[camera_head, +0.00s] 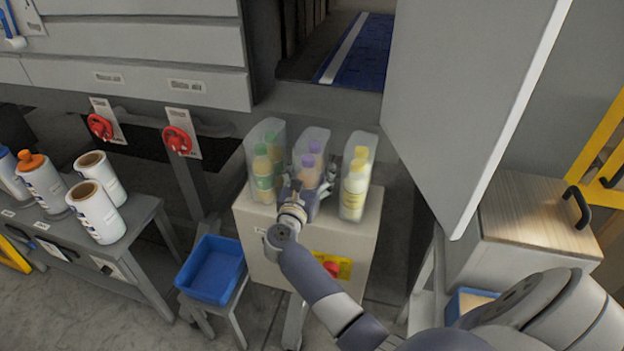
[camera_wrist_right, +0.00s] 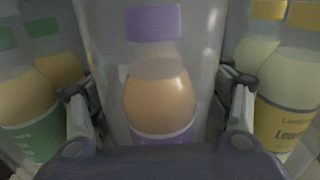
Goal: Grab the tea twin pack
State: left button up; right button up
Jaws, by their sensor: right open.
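Three clear twin packs of bottles stand side by side on a light cabinet. The left pack (camera_head: 265,160) has green caps, the middle pack (camera_head: 311,148) purple caps and orange-brown liquid, the right pack (camera_head: 357,178) yellow caps. I cannot read which label says tea; the yellow one seems to read lemonade. My right gripper (camera_head: 306,182) is at the front of the middle pack. In the right wrist view, its open fingers (camera_wrist_right: 160,98) stand on either side of the purple-capped pack (camera_wrist_right: 158,60); contact cannot be told. My left gripper is not in view.
The packs stand close together, with narrow gaps at the fingers. The cabinet top (camera_head: 247,213) has bare room at the front. A blue bin (camera_head: 213,270) sits on a low stand to the left. A large grey panel (camera_head: 470,90) hangs at the right.

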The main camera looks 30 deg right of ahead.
jog(key=shift+a+r, duration=0.1)
jog(key=shift+c, duration=1)
jog(key=c, duration=1.4)
jog(key=shift+r, duration=0.1)
